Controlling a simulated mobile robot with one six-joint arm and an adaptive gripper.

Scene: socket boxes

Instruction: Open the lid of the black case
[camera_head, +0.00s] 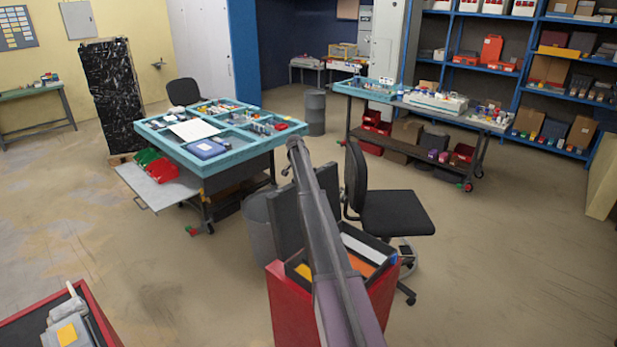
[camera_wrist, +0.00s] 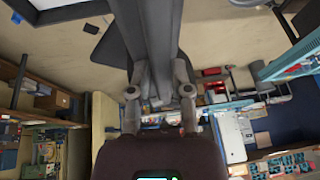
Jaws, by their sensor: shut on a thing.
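The black case (camera_head: 299,268) sits in the top of a red bin in the head view, with orange, yellow and white items inside. Its dark lid (camera_head: 285,224) stands raised, roughly upright, at the far side of the case. My arm crosses in front and hides the middle of the lid and case. In the wrist view my gripper (camera_wrist: 159,76) has its two fingers apart on either side of a dark grey edge, which seems to be the lid. I cannot make out the fingers in the head view.
The red bin (camera_head: 287,309) carries the case. A black office chair (camera_head: 395,213) stands close behind it to the right, and a grey bin (camera_head: 258,226) to the left. A blue-framed table (camera_head: 222,165) with parts is farther back. Open floor lies at left and right.

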